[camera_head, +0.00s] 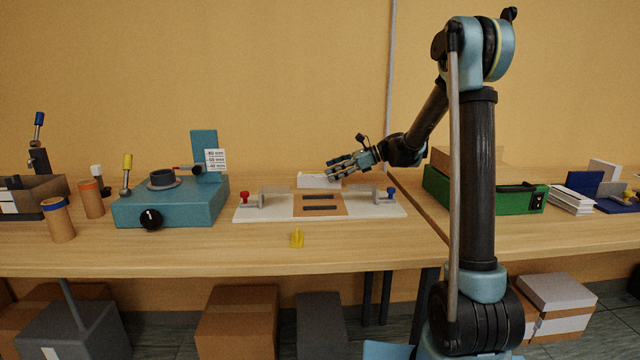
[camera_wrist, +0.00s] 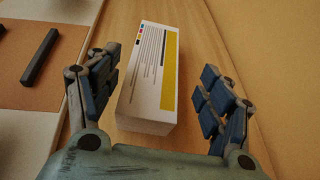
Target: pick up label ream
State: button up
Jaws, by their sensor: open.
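The label ream (camera_wrist: 152,75) is a white box-shaped pack with a yellow band and printed lines. In the wrist view it lies on the wooden table between the two fingers of my gripper (camera_wrist: 160,95), with a gap on each side. In the head view the ream (camera_head: 312,181) shows as a white block at the back of the table, partly behind my gripper (camera_head: 335,167). My gripper is open and empty, and I cannot tell how far its fingertips are above the table.
A white board with a brown pad (camera_head: 320,205) lies just in front of the ream, with red and blue knobs. A teal device (camera_head: 172,205) stands to the left and a green case (camera_head: 485,192) to the right. The wall is close behind.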

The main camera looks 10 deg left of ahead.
aim_at(324, 174)
jog(key=shift+s+x, duration=0.15)
jog(key=shift+x, duration=1.2)
jog(key=shift+s+x, duration=0.15)
jog(key=shift+x, duration=1.2)
jog(key=shift+d, duration=0.15)
jog(key=c, duration=1.3)
